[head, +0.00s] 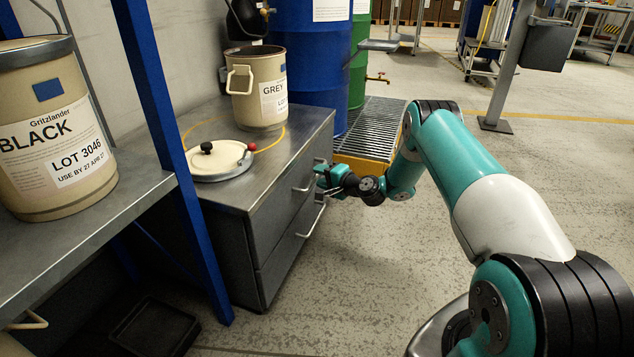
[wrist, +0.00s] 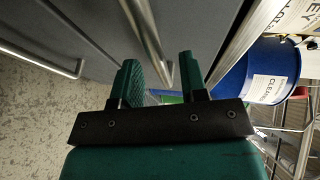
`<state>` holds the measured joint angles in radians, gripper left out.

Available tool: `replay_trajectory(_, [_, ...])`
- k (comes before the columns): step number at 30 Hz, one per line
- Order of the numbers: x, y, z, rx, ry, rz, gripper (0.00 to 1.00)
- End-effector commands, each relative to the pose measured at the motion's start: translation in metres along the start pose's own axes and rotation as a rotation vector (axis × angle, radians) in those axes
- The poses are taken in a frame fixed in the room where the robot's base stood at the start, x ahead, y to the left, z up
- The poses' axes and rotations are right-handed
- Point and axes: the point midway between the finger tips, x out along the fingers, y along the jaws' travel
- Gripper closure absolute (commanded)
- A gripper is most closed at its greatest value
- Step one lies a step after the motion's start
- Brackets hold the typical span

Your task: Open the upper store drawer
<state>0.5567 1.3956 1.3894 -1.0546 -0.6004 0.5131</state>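The upper drawer (head: 268,224) is the top grey front of the metal cabinet and looks shut. Its bar handle (head: 303,187) sticks out from the front. My gripper (head: 322,178) is at the far end of this handle, in front of the drawer. In the wrist view, the handle (wrist: 152,38) runs down between the two fingers of my gripper (wrist: 160,80). The fingers are apart, with a gap visible beside the bar. I cannot tell whether either finger touches it.
The lower drawer's handle (head: 312,220) is just below; it also shows in the wrist view (wrist: 40,48). On the cabinet stand a GREY pail (head: 256,85) and a round lid (head: 220,163). A blue rack post (head: 165,130) stands left. Floor in front is clear.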

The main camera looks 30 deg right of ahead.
Motion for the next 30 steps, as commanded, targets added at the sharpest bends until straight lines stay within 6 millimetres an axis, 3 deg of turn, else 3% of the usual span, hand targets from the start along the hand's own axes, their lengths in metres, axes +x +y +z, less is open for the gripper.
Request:
replay_trajectory(6, [0.022,0.001,0.0,-0.002,-0.001,0.001,0.6])
replay_trajectory(16, [0.025,0.0,0.0,0.0,0.0,0.002,0.6])
replay_trajectory(21, [0.024,0.0,0.0,0.0,0.0,0.002,0.99])
replay_trajectory(30, [0.026,0.0,0.002,-0.001,-0.006,0.001,1.0])
